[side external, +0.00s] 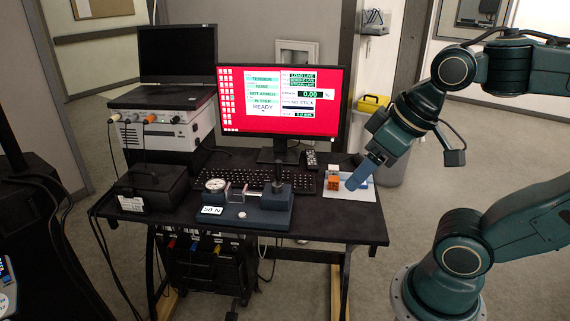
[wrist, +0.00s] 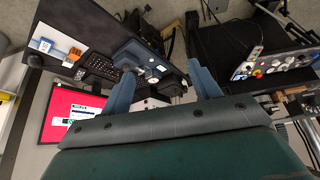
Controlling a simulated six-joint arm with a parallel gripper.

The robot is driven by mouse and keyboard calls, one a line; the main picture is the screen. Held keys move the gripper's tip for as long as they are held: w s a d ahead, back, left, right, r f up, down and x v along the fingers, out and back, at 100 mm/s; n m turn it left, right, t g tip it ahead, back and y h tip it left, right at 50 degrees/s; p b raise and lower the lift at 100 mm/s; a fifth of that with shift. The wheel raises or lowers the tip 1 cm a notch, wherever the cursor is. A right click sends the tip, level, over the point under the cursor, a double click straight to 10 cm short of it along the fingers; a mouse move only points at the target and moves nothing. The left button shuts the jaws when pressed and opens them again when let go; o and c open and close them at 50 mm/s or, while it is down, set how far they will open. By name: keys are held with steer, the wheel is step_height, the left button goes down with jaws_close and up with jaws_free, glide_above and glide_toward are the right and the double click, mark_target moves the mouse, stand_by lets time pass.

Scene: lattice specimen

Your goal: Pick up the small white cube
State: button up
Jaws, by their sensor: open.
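A small white block (side external: 333,170), which looks like the white cube, shows just behind an orange cube (side external: 334,183) near the right end of the black table. Both are at a pale mat (side external: 343,194).
A monitor (side external: 280,98) and keyboard (side external: 266,176) stand left of the mat. A dark blue test fixture (side external: 270,212) with a dial gauge (side external: 215,185) is at the front. A black box (side external: 150,188) is at the left.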

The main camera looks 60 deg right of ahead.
steer(key=w+d+r+m+g+h, duration=0.1)
steer(key=w+d+r+m, duration=0.2)
steer(key=w, duration=0.4)
steer(key=w+d+r+m+g, duration=0.1)
steer(key=w+d+r, duration=0.1)
steer(key=w+d, duration=0.4)
steer(key=w+d+f+m+g, duration=0.1)
steer(key=w+d+f+m, duration=0.2)
steer(key=w+d, duration=0.85)
steer(key=m+g+y, duration=0.1)
steer(key=m+g, duration=0.2)
steer(key=m, duration=0.3)
glide_above(334, 168)
steer(key=shift+f, duration=14.75)
steer(key=shift+f, duration=0.1)
steer(key=shift+f, duration=2.5)
